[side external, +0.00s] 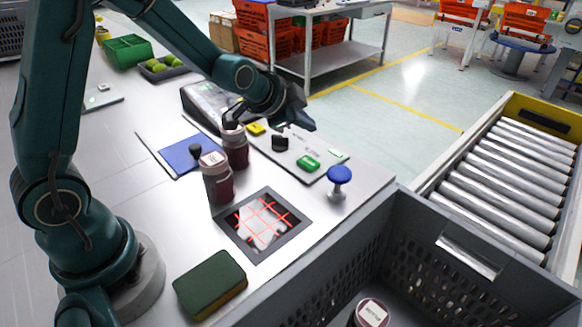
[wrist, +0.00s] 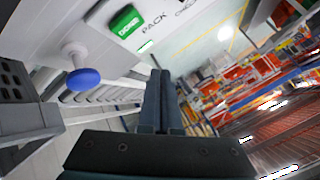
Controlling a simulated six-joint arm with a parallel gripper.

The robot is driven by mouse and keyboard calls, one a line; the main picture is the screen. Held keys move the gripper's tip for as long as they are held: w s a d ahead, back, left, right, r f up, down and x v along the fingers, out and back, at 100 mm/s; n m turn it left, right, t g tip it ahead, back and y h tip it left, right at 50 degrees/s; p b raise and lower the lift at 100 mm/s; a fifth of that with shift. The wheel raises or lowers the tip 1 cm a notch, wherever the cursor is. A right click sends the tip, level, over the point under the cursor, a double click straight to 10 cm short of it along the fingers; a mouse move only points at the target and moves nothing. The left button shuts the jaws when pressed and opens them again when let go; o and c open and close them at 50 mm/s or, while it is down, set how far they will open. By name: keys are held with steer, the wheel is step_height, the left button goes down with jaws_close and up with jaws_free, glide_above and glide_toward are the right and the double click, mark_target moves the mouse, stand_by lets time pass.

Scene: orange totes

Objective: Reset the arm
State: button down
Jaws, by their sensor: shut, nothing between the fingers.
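My gripper (side external: 308,122) is held in the air above the white counter (side external: 130,185), near the panel with buttons. In the wrist view its two dark fingers (wrist: 162,85) lie together, with nothing between them. In the side view the arm reaches from the left over the counter, with the gripper pointing right. Below and to the right of it are the green button (side external: 308,162) and a blue-topped knob (side external: 340,175). The knob (wrist: 84,78) and the green button (wrist: 124,20) also show in the wrist view, apart from the fingers.
Two dark red bottles (side external: 217,184) (side external: 236,150) stand on the counter near a red-lit scanner window (side external: 262,222) and a green sponge (side external: 210,284). A grey crate (side external: 470,290) holding a jar (side external: 371,313) is at the front right. A roller conveyor (side external: 490,190) lies beyond it.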

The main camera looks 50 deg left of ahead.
steer(key=s+d+r+n+t, duration=0.1)
steer(key=s+d+r+n, duration=0.15)
steer(key=s+r, duration=0.8)
steer(key=s+f+n+g, duration=0.2)
steer(key=s, duration=0.5)
steer(key=s+d+f+n+g, duration=0.1)
steer(key=s+f+n+g, duration=0.1)
steer(key=s, duration=0.5)
steer(key=shift+f+n+g+h, duration=0.3)
steer(key=shift+n+g+h, duration=0.1)
steer(key=shift+n, duration=0.35)
steer(key=shift+s, duration=0.1)
